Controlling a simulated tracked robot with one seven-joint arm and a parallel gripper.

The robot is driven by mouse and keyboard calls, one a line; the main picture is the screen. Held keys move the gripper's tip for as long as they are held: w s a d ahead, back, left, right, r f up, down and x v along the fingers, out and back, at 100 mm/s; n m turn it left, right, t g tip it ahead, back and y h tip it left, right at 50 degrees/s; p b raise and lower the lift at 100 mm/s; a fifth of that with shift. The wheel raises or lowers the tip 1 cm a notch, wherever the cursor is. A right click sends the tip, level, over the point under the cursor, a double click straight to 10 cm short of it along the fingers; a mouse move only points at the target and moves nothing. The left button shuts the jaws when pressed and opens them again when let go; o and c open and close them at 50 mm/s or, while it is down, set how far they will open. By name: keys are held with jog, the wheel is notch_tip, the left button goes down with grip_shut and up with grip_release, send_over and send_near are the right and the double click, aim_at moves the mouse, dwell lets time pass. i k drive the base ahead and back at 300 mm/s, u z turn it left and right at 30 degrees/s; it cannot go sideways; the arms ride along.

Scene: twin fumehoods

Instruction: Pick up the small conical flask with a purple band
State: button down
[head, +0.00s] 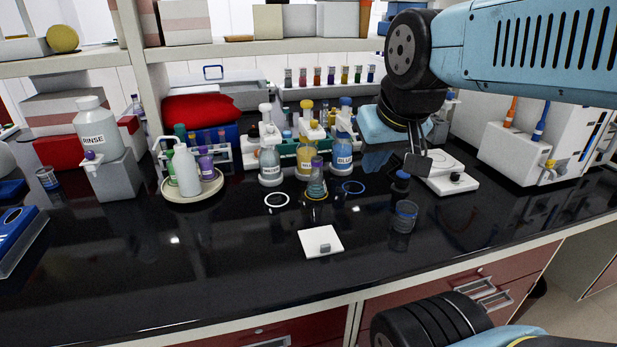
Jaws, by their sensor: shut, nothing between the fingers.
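A small conical flask with a purple band (316,185) stands upright on the black bench, in front of a yellow-labelled bottle (305,157). The purple shows at its neck. My gripper (417,170) points down above the bench, to the right of the flask and clearly apart from it. It looks shut and empty. It overlaps the white scale-like device behind it in the picture.
A blue-labelled bottle (343,155) stands close behind the flask. A dark-capped small bottle (401,183) and a clear beaker (404,217) stand below my gripper in the picture. A white tile (320,241) lies in front; bench left of it is clear.

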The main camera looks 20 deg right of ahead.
aim_at(316, 188)
jog(key=z, duration=0.5)
jog(key=k, duration=1.15)
jog(key=z, duration=0.6)
jog(key=i, duration=0.6)
jog(key=u, duration=0.6)
